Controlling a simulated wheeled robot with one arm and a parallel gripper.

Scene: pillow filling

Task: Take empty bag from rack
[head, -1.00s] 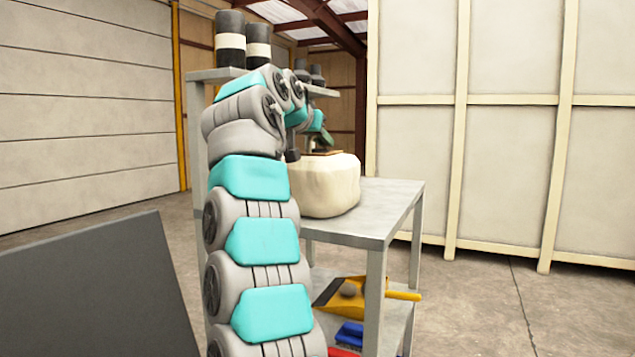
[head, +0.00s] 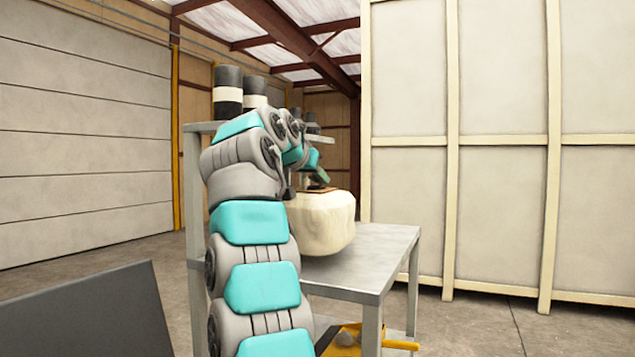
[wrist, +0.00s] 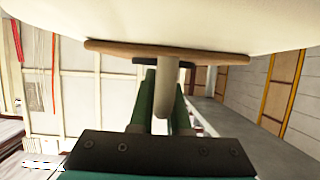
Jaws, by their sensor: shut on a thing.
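The bag (head: 320,228) is cream-coloured, rounded and bulging. In the head view it is over the grey metal table, and I cannot tell whether its underside touches the tabletop. A flat brown plate (head: 318,189) lies against its top. In the wrist view the bag (wrist: 200,22) fills the upper edge, with the brown plate (wrist: 215,57) against it. A pale handle (wrist: 165,92) stands out from the plate. My gripper (wrist: 164,100) has its two green fingers shut on that handle. In the head view the gripper (head: 320,177) is small, directly above the plate.
The grey table (head: 385,245) has free room right of the bag. Its lower shelf holds a yellow dustpan (head: 345,343). Dark cylinders with white bands (head: 227,93) stand on a higher shelf behind my arm. A dark panel (head: 90,315) is at lower left; a cream wall (head: 500,150) is at right.

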